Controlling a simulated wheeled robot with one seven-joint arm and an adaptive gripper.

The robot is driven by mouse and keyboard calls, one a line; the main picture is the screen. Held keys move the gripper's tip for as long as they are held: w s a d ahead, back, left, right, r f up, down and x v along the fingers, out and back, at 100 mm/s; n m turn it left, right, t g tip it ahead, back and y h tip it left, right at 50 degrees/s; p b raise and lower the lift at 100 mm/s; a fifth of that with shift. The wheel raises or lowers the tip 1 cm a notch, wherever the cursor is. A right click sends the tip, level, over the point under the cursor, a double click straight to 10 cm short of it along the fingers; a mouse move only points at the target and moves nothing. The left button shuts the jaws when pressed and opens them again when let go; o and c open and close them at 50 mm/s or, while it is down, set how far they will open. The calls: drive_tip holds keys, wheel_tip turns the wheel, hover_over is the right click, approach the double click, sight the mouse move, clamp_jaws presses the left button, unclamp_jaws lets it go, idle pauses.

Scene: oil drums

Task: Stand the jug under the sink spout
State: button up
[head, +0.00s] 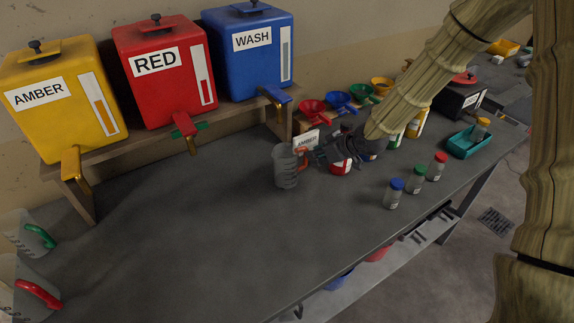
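The grey jug (286,168) with an orange handle is upright over the middle of the bench, its handle facing right. Whether its base touches the bench is hard to tell. My gripper (318,156) comes in from the right with its dark fingers at the handle. The fingers are small and dark, so I cannot tell whether they are closed on it. Two other jugs, one with a green handle (39,236) and one with a red handle (39,293), are at the left edge. I cannot make out a sink or its spout.
Yellow AMBER (62,130), red RED (143,92) and blue WASH (272,66) drums with taps stand on a back shelf. Several funnels, including a red one (312,109), stand right. Lidded jars, including a blue-lidded one (393,195), line the front. The bench's left half is clear.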

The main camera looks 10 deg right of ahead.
drive_tip(key=p+x, duration=0.1)
drive_tip(key=x, duration=0.3)
drive_tip(key=shift+w, duration=0.35)
drive_tip(key=shift+s+a+f+p, duration=0.1)
drive_tip(key=shift+p, duration=0.3)
drive_tip(key=shift+w+f, duration=0.25)
drive_tip(key=shift+a+r, duration=0.1)
clamp_jaws()
